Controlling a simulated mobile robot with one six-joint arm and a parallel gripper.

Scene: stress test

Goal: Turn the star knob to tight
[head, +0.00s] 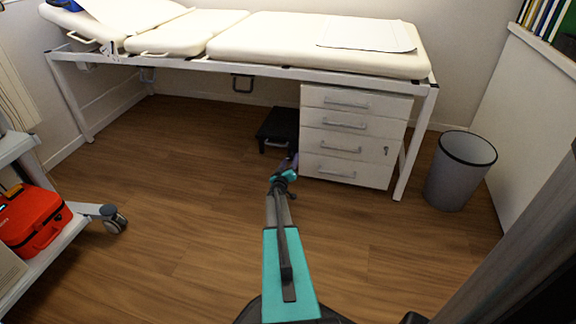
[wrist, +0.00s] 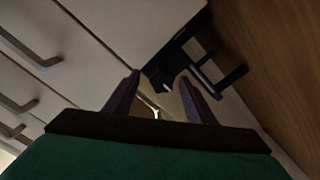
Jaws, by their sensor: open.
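My gripper (head: 292,161) reaches low under the couch, close to the left side of the white drawer unit (head: 350,175). In the wrist view its two purple fingers (wrist: 159,76) are apart, with nothing clearly held. A small dark part (wrist: 161,79) shows in the gap between the fingertips. I cannot tell whether it is the star knob, nor whether the fingers touch it. Dark bars (wrist: 222,78) lie just to its right. No star shape or tight marking can be made out in either view.
A black step stool (head: 277,126) stands beside the drawer unit, near my gripper. The cream couch (head: 310,43) is above. A grey bin (head: 458,172) stands at the right. A trolley with a red case (head: 32,220) is at the left. The wooden floor between is clear.

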